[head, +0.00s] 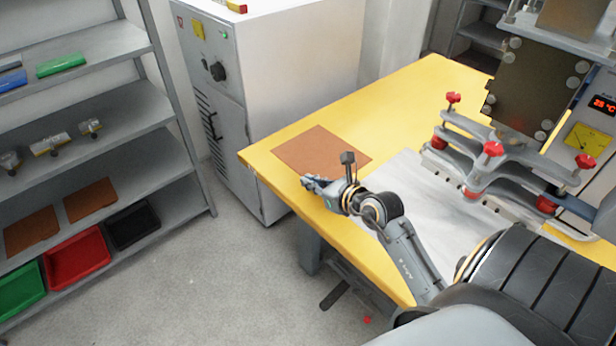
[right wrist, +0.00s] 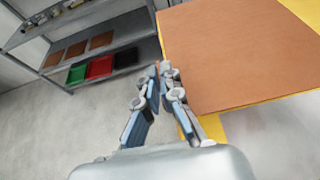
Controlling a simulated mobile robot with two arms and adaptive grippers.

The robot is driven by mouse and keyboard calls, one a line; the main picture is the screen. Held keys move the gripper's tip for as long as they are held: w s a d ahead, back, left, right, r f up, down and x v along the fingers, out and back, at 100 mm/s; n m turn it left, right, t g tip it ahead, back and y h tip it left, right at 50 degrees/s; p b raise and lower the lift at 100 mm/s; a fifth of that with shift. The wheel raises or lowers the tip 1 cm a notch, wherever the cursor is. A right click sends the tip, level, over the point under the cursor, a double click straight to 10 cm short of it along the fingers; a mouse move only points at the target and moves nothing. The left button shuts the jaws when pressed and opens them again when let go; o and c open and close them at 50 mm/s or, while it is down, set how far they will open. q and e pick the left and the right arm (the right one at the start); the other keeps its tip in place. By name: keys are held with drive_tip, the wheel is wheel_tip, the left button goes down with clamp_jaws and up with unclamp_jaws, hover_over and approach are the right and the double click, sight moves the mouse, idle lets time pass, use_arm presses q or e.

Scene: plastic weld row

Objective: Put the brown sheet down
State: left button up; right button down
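The brown sheet (head: 318,148) lies level over the left end of the yellow table. It also fills the upper right of the right wrist view (right wrist: 240,55). My right gripper (head: 308,182) is at the sheet's near edge. In the right wrist view its fingertips (right wrist: 161,68) come together on that edge, one finger on each side, with a sliver of brown between them. My left gripper is out of view.
The yellow table (head: 420,85) bears a pale plate (head: 400,185) and a press with red knobs (head: 492,150) to the right. A white cabinet (head: 290,60) stands behind. The shelf (head: 120,125) at left holds more brown sheets (head: 90,200) and coloured bins (head: 77,257).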

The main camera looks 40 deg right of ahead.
drive_tip(key=w, duration=0.1)
drive_tip(key=w+d+f, duration=0.2)
drive_tip(key=w, duration=0.1)
drive_tip(key=shift+d, duration=0.15)
drive_tip(key=b, duration=0.2)
hover_over(306, 190)
drive_tip(key=f, duration=0.5)
drive_tip(key=shift+s+a+f, duration=0.1)
drive_tip(key=shift+s+a, duration=0.15)
drive_tip(key=shift+s, duration=0.15)
drive_tip(key=shift+w+d+f, duration=0.1)
drive_tip(key=shift+w+f, duration=0.05)
drive_tip(key=shift+w+d+f, duration=0.1)
drive_tip(key=shift+w+f, duration=0.1)
drive_tip(key=shift+f, duration=0.1)
wheel_tip(306, 190, down, 3)
drive_tip(key=shift+f+b, duration=0.1)
drive_tip(key=shift+b, duration=0.3)
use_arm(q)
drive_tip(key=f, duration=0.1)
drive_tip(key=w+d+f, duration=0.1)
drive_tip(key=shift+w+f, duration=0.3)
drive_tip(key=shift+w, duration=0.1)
